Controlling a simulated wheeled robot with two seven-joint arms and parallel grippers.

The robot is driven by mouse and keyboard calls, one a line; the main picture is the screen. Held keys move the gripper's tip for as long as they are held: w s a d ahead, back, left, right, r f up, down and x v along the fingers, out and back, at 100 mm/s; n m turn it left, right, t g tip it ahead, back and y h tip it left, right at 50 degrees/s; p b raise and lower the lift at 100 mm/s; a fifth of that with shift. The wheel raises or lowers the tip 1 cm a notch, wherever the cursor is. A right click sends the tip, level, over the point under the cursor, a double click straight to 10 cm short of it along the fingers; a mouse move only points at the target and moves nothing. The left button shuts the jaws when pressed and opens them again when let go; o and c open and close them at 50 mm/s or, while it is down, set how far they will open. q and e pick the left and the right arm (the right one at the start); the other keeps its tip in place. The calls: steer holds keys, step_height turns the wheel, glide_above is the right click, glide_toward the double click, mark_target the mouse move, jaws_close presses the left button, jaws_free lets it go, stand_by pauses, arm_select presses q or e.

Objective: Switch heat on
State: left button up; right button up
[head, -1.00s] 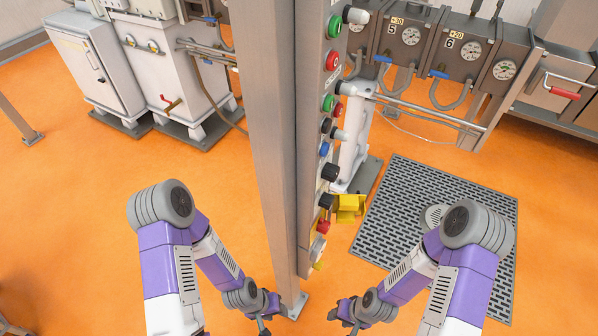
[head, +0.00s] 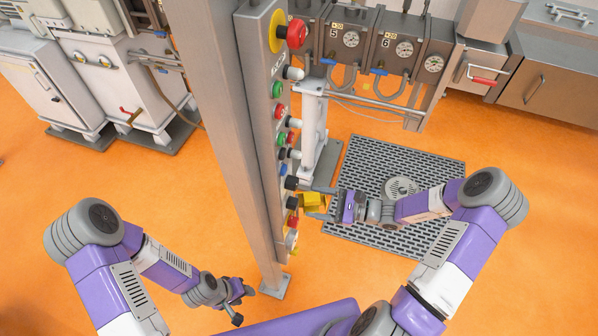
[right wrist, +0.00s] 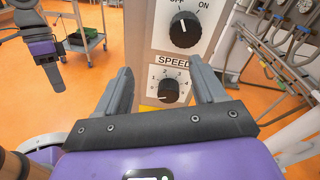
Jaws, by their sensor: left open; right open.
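The grey control panel post (head: 262,130) stands upright mid-picture in the head view, with knobs and buttons down its right side. In the right wrist view a large black rotary knob (right wrist: 185,29) sits under a partly cut-off label with "ON" at its right; its pointer leans up-left. Below it is a smaller black SPEED knob (right wrist: 169,91). No heat label is readable. My right gripper (right wrist: 163,82) is open and empty, its fingers in front of the panel, either side of the SPEED knob in the picture. My left gripper (head: 243,303) is open and empty, low left of the post.
A red emergency button on yellow (head: 296,34) tops the panel. A floor grate (head: 390,220) is at right. Pipes and gauges (head: 403,48) stand behind.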

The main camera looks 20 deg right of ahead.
mark_target(297, 185)
steer(key=shift+m+t, duration=0.5)
steer(key=shift+t, duration=0.4)
steer(key=w+a, duration=0.1)
steer(key=w, duration=0.1)
steer(key=w+a+r, duration=0.1)
steer(key=a, duration=0.1)
steer(key=w+a+r, duration=0.1)
steer(key=w, duration=0.1)
steer(key=shift+w+a+r+p, duration=0.15)
steer(key=shift+w+r+p, duration=0.1)
steer(key=shift+w+p, duration=0.1)
